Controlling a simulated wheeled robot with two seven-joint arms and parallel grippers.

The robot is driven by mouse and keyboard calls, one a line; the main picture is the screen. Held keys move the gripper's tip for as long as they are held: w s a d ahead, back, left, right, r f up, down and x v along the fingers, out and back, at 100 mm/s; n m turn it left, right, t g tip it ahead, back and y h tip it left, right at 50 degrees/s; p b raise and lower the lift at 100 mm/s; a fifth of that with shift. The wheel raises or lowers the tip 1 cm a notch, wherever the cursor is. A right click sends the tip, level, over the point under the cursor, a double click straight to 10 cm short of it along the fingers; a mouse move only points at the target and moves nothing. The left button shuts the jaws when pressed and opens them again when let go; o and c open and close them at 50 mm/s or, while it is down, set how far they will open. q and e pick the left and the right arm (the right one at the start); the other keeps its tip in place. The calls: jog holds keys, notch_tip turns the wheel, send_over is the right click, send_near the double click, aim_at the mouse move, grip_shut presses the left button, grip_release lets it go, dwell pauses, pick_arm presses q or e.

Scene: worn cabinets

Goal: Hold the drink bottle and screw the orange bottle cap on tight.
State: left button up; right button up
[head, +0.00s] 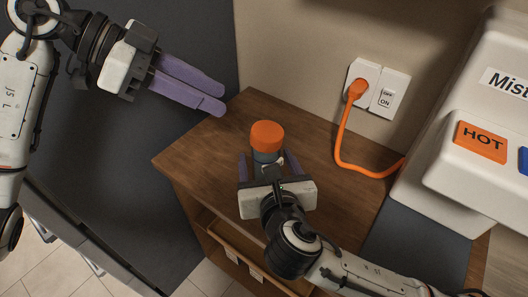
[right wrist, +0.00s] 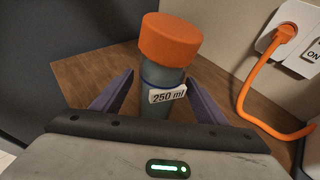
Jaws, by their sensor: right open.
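The drink bottle (head: 267,158) stands upright on the wooden cabinet top, with an orange bottle cap (head: 267,136) on its top. In the right wrist view the bottle (right wrist: 160,129) has a "250 ml" label, and the cap (right wrist: 171,39) covers its mouth. How tightly the cap sits cannot be told. My right gripper (head: 268,160) is open, with one purple finger on each side of the bottle; gaps show between the fingers and the bottle in the right wrist view. My left gripper (head: 223,101) is empty, up and left of the bottle, its two purple fingers slightly apart.
The wooden cabinet top (head: 200,155) is clear around the bottle. An orange cable (head: 345,150) runs from the wall socket (head: 364,80) along the back right. A white dispenser (head: 440,175) marked "HOT" stands at the right. An open drawer (head: 240,245) shows below the front edge.

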jog(key=shift+x, duration=2.3)
grip_shut()
pick_arm(q)
jog(key=shift+o, duration=0.5)
